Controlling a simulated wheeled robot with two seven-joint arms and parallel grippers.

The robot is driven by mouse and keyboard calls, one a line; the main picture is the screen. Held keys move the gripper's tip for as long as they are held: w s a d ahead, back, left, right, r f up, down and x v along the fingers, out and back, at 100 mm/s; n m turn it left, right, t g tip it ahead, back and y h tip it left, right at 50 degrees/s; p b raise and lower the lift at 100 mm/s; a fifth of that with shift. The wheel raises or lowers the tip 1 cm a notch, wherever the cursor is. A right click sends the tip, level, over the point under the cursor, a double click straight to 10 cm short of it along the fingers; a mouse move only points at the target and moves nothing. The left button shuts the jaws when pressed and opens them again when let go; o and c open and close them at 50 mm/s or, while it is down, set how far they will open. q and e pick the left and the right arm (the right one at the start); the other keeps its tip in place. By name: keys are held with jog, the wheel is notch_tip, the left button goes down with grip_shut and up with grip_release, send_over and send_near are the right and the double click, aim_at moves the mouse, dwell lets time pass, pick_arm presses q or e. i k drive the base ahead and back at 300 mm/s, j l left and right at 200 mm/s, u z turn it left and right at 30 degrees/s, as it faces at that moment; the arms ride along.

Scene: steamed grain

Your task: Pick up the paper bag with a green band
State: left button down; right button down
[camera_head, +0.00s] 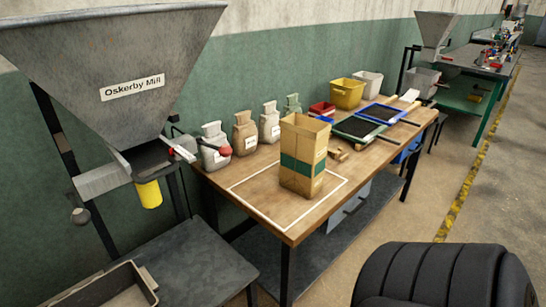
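The paper bag with a green band (293,181) stands upright and open-topped on the wooden table (247,183). It is tan, with a dark green band around its middle. It stands within a white rectangle (335,189) marked on the tabletop. Neither my left nor my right gripper shows in the head view, so nothing is seen touching the bag.
Several small sacks (245,133) stand behind the bag along the wall. A metal hopper (110,60) is at left. A black padded seat (440,275) fills the lower right.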

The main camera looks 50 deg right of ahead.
aim_at(305, 139)
jog(key=z, duration=1.75)
